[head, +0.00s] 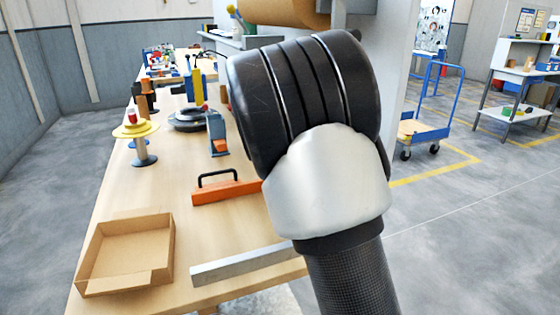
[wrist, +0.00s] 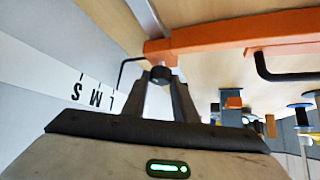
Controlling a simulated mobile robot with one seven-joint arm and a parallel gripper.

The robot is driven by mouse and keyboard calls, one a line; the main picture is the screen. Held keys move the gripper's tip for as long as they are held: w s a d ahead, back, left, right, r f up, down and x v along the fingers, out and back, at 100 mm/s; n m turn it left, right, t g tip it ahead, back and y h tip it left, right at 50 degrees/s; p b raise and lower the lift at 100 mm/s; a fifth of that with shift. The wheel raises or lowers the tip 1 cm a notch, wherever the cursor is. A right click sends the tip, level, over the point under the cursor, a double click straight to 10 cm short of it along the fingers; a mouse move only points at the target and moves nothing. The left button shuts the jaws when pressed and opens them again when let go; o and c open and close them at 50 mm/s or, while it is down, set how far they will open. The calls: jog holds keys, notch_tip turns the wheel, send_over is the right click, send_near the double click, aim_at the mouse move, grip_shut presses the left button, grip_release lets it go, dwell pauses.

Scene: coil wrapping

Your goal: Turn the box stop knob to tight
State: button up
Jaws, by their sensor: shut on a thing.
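The box stop is an orange bar with a black handle; it shows in the head view (head: 228,192) and in the wrist view (wrist: 225,33). Its black knob (wrist: 160,74) sits at the bar's near end, under the orange block. In the wrist view my gripper (wrist: 160,78) has its two fingers on either side of the knob, shut on it. No tight marking on the knob is legible. In the head view my black and white arm hides the gripper and the knob.
An open cardboard box (head: 168,235) stands at the table's front left. A metal bar (head: 240,265) lies near the front edge. A white scale strip marked S, M, L (wrist: 95,93) shows in the wrist view. Spools (head: 143,145) and a blue-orange fixture (head: 217,135) stand farther back.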

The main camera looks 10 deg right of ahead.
jog(key=shift+a+f+m+h, duration=0.1)
jog(key=shift+m+h, duration=0.5)
jog(key=shift+m, duration=0.1)
jog(key=o, duration=1.1)
jog(key=p+v, duration=0.1)
jog(key=v, duration=0.7)
jog(key=p+v, duration=0.2)
jog(key=v, duration=0.7)
jog(key=shift+r, duration=0.4)
